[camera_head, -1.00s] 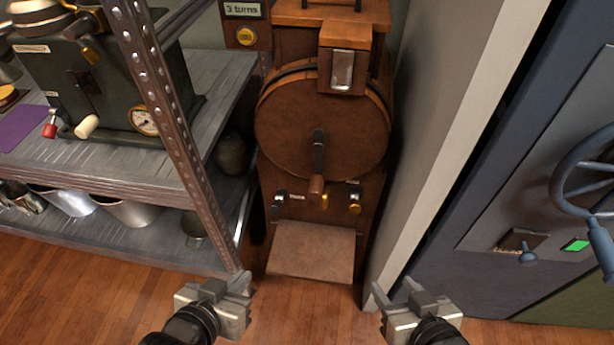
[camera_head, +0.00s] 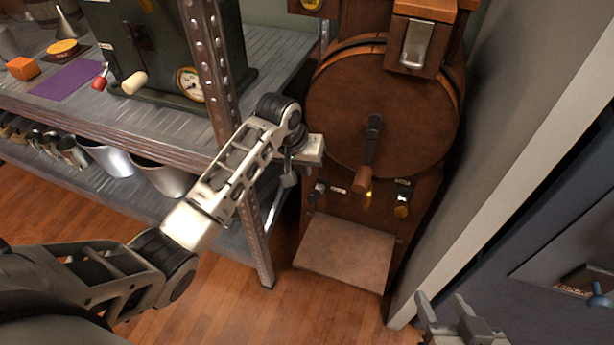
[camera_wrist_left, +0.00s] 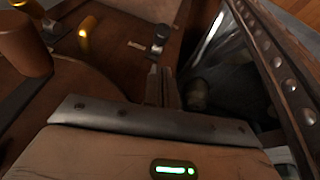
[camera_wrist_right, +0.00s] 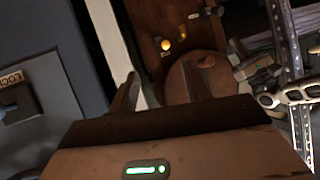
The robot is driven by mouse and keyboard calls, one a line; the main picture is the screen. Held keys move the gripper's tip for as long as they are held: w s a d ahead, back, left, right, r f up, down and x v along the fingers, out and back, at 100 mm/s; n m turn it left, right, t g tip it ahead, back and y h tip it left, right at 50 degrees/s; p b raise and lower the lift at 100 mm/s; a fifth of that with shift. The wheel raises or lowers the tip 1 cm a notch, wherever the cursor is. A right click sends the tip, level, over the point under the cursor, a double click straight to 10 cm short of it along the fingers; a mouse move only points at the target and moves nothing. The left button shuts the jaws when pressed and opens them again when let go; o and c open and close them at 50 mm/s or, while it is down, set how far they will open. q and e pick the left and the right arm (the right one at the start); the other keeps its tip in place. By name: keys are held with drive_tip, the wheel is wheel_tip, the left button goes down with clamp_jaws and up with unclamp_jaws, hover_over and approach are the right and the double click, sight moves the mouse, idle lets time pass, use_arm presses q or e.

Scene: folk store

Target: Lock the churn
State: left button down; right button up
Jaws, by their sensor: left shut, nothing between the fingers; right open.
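The churn (camera_head: 340,110) is a wooden drum in a wooden stand, with a dark crank (camera_head: 373,140) ending in a wooden handle (camera_head: 363,179). Below the drum are a dark-topped latch (camera_head: 317,190) at left, a yellow piece (camera_head: 367,201) in the middle and a similar latch (camera_head: 402,206) at right. My left gripper (camera_head: 289,180) is shut and empty, just left of the left latch. In the left wrist view its fingertips (camera_wrist_left: 160,72) point at that latch (camera_wrist_left: 158,42); contact is unclear. My right gripper (camera_head: 447,303) is open and empty, low at right, away from the churn.
A metal shelf (camera_head: 120,130) with a riveted post (camera_head: 212,70) stands close left of the churn, near my left arm. It holds a dark machine with a gauge and several metal vessels. A pale wall edge (camera_head: 500,180) and blue-grey cabinet lie right. Wooden floor is open in front.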

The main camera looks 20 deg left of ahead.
sight(311, 193)
use_arm(q)
drive_tip(key=b+x, duration=0.2)
drive_tip(key=x, duration=0.6)
drive_tip(key=shift+w+f+b, duration=0.15)
drive_tip(key=shift+f+b, duration=0.1)
drive_tip(key=shift+b, duration=0.1)
use_arm(e)
drive_tip(key=shift+s+f, duration=0.15)
drive_tip(key=shift+f, duration=0.5)
drive_tip(key=shift+r, duration=0.15)
